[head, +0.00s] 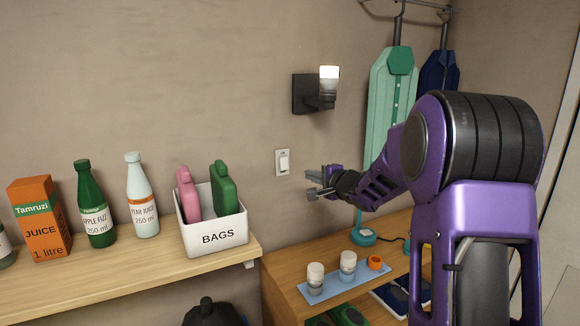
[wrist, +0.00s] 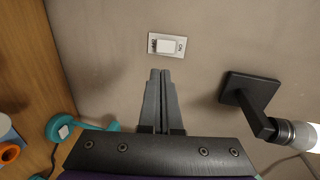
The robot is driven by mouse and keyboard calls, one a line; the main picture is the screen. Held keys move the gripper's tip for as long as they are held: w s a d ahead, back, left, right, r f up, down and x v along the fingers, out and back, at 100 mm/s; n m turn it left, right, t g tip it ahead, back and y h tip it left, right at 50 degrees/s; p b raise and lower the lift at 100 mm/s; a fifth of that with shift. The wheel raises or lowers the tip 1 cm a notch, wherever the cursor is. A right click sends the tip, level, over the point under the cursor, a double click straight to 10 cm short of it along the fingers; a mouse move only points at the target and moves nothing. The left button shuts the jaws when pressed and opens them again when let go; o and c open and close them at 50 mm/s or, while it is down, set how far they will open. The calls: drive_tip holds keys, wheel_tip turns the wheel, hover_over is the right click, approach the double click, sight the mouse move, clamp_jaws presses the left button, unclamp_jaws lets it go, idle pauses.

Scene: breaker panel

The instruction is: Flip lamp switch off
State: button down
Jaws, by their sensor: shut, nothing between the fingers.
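The lamp switch (head: 283,162) is a small white rocker on the wall, below and left of the wall lamp (head: 328,86). The lamp's bulb is lit in the head view. In the wrist view the switch (wrist: 166,45) shows an "ON" label on its plate, with another label at the opposite end. My gripper (head: 312,184) is just to the right of and a little below the switch in the head view. In the wrist view my gripper (wrist: 160,75) is shut and empty, its fingertips pointing at the switch with a visible gap. The lamp also shows in the wrist view (wrist: 262,110).
A shelf (head: 110,280) at left holds bottles, a juice carton and a white BAGS box (head: 215,240). A lower wooden cabinet (head: 285,285) carries a blue tray (head: 330,285) and a teal round object (head: 363,237). Ironing boards (head: 392,95) hang at right. The wall around the switch is clear.

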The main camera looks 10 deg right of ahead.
sight(285, 168)
drive_tip(key=x, duration=1.4)
drive_tip(key=shift+r+b, duration=0.1)
drive_tip(key=shift+b, duration=0.25)
